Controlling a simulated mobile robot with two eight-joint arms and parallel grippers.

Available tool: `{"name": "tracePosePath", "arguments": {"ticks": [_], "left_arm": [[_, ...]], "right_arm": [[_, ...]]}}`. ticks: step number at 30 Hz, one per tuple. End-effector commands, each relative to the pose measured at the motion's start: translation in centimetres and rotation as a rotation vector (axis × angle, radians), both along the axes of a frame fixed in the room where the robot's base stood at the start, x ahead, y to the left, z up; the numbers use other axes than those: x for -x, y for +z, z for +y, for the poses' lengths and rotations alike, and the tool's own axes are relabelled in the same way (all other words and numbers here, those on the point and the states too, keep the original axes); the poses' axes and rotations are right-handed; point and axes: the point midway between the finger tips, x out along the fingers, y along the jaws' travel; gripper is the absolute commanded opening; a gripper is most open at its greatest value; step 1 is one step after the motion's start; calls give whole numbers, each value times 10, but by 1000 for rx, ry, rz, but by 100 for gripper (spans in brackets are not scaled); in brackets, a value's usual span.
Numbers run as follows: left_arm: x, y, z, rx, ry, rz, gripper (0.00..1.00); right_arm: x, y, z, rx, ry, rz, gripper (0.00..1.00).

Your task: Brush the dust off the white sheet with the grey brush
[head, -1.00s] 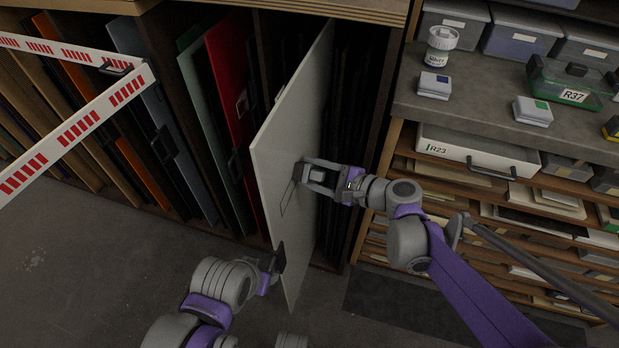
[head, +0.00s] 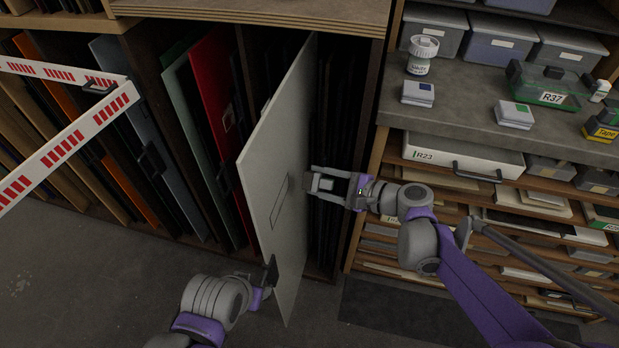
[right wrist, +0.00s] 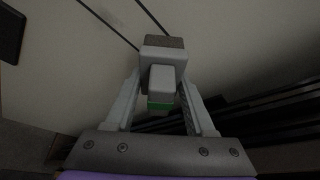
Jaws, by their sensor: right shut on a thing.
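The white sheet (head: 258,185) stands upright and pulled partly out of the rack, with a thin dark rectangular outline on its face. My right gripper (head: 312,182) is shut on the grey brush (right wrist: 163,78), a small block with a brown pad and a green patch. The brush is beside the sheet's right-hand edge in the head view; I cannot tell whether it touches the sheet. My left gripper (head: 268,284) is at a black clip (head: 271,272) on the sheet's lower near edge; its fingers are mostly hidden. No dust is clearly visible.
A red sheet (head: 215,100) and several other panels stand in the rack to the left. A red-and-white barrier (head: 70,140) crosses the left side. A shelf with a jar (head: 422,57), small boxes and the R23 drawer (head: 460,155) is at right. The floor at lower left is clear.

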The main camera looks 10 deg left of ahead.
Motion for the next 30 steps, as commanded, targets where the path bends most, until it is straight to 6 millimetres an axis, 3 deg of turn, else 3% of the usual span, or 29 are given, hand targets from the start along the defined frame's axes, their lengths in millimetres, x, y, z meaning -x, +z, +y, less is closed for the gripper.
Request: {"name": "tracePosePath", "arguments": {"ticks": [6,19,30], "left_arm": [[0,0,0,0,0,0,50],[0,1,0,0,0,0,50],[0,1,0,0,0,0,50]], "right_arm": [[0,0,-17,0,-2,1,10],[0,0,-22,0,-2,1,10],[1,0,-49,0,-2,1,10]]}}
